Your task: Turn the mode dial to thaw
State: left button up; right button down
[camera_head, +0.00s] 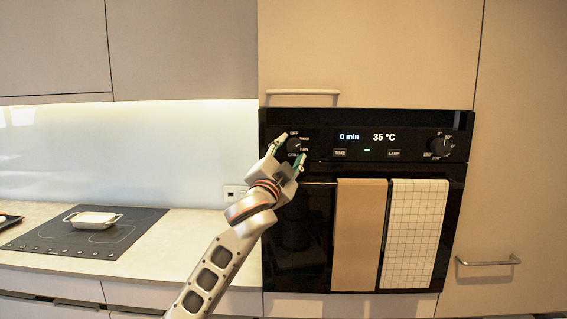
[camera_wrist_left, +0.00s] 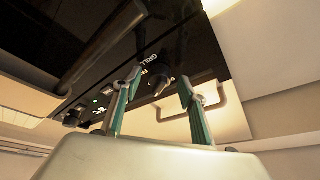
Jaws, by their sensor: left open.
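The mode dial (camera_head: 294,145) is a dark round knob at the left end of the black oven's control panel. OFF shows above it, and its other labels are too small or covered to read fully. My left gripper (camera_head: 291,151) is open in front of it and hides part of it. In the left wrist view the dial (camera_wrist_left: 161,87) appears between the two open fingertips (camera_wrist_left: 160,80), near a GRILL label. I cannot tell whether the fingers touch it or exactly where it points. My right gripper is not in view.
A second dial (camera_head: 440,146) is at the panel's right end. The display (camera_head: 366,137) reads 0 min and 35 °C. Brown (camera_head: 358,235) and checked (camera_head: 413,235) towels hang on the oven handle. A white dish (camera_head: 93,220) stands on the cooktop (camera_head: 50,236) at left.

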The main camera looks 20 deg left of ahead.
pick_arm(q)
jog(key=v, duration=1.1)
jog(key=shift+s, duration=0.1)
jog(key=s+d+f+n+g+h, duration=0.1)
jog(key=s+f+g, duration=0.15)
jog(key=f, duration=1.45)
jog(key=s+f+n+g+h, duration=0.1)
jog(key=s+f+g, duration=0.15)
jog(key=f, duration=1.55)
jog(key=s+f+n+g, duration=0.4)
jog(key=s+f+g, duration=0.2)
jog(key=s+f, duration=2.1)
jog(key=shift+f, duration=0.95)
